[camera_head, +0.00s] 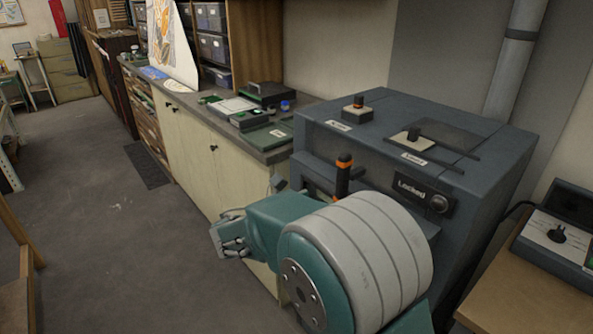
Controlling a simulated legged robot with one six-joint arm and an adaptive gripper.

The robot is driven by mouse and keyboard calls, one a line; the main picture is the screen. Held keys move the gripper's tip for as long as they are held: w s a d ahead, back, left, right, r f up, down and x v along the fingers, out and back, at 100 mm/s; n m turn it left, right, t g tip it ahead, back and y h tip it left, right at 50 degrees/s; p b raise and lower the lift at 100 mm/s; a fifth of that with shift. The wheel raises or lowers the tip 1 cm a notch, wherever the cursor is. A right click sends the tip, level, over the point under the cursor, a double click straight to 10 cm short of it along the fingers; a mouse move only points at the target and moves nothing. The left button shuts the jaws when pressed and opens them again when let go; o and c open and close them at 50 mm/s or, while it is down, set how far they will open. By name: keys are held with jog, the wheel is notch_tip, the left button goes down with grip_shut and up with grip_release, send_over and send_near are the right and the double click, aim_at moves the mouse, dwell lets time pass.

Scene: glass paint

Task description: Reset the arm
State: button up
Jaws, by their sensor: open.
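My arm, teal with a large pale grey ribbed joint, fills the lower middle of the body camera view. My gripper (226,237) is at its left end, small and partly turned away. It is open, and I see nothing in it. It hangs in front of the pale cabinet fronts, over the floor side of the counter. The arm stands in front of a dark blue-grey machine (480,170) and hides its lower part.
The machine has a black lever with an orange band (343,175), knobs on top and a "Locked" label (411,188). A counter (270,153) with trays runs behind left. A control box (560,236) sits on a wooden table at right.

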jog(key=s+d+m+g+y, duration=0.65)
jog(key=s+d+m, duration=0.6)
jog(key=s, duration=0.35)
jog(key=s+a+m+t+y, duration=0.2)
jog(key=s+m+y, duration=0.6)
jog(key=s+m, duration=0.4)
jog(key=shift+s+a+r, duration=0.15)
jog(key=shift+s+a, duration=0.45)
jog(key=shift+a, duration=0.3)
